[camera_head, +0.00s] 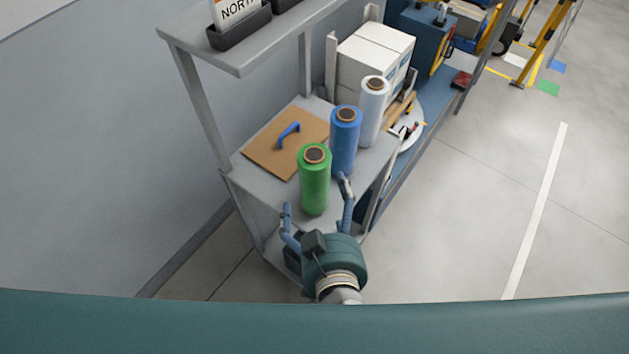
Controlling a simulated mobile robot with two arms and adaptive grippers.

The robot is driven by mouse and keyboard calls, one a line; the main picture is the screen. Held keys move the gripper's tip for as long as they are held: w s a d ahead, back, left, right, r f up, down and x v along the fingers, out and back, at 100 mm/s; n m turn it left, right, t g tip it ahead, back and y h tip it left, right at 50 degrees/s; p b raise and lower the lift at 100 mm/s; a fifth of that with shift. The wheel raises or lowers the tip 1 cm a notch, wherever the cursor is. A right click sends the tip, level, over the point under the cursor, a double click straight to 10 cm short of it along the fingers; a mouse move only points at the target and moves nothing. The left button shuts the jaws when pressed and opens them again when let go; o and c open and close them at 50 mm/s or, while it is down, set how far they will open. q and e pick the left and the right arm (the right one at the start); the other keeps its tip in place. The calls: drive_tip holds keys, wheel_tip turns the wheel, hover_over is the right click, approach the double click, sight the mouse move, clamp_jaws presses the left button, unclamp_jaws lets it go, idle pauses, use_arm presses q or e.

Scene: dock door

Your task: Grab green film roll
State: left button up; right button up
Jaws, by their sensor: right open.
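The green film roll (314,182) stands upright near the front end of a grey bench shelf (256,189), its brown core showing on top. My right gripper (315,197) is open, its two blue fingers spread, one to the left and one to the right of the roll's lower part. The fingers point at the roll; I cannot tell whether they touch it. The right finger's tip overlaps the gap between the green roll and the blue film roll (346,140) in the picture. My left gripper does not show.
The blue roll stands close behind the green one, and a clear film roll (373,108) behind that. A brown cardboard sheet (262,151) with a blue handled tool (289,134) lies to the left. An upper shelf (206,53) overhangs it. Open floor (460,220) is at right.

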sight(320, 189)
drive_tip(key=x, duration=0.3)
drive_tip(key=shift+w, duration=0.25)
drive_tip(key=shift+d+r+p+x, duration=0.1)
drive_tip(key=shift+d+p+x, duration=0.1)
drive_tip(key=shift+x, duration=1.15)
drive_tip(key=shift+d+r+p+x, duration=0.1)
drive_tip(key=shift+p+x, duration=0.05)
drive_tip(key=shift+x, duration=1.2)
drive_tip(key=c, duration=1.5)
drive_tip(key=shift+w+r, duration=0.1)
drive_tip(key=shift+r, duration=0.05)
drive_tip(key=c, duration=0.3)
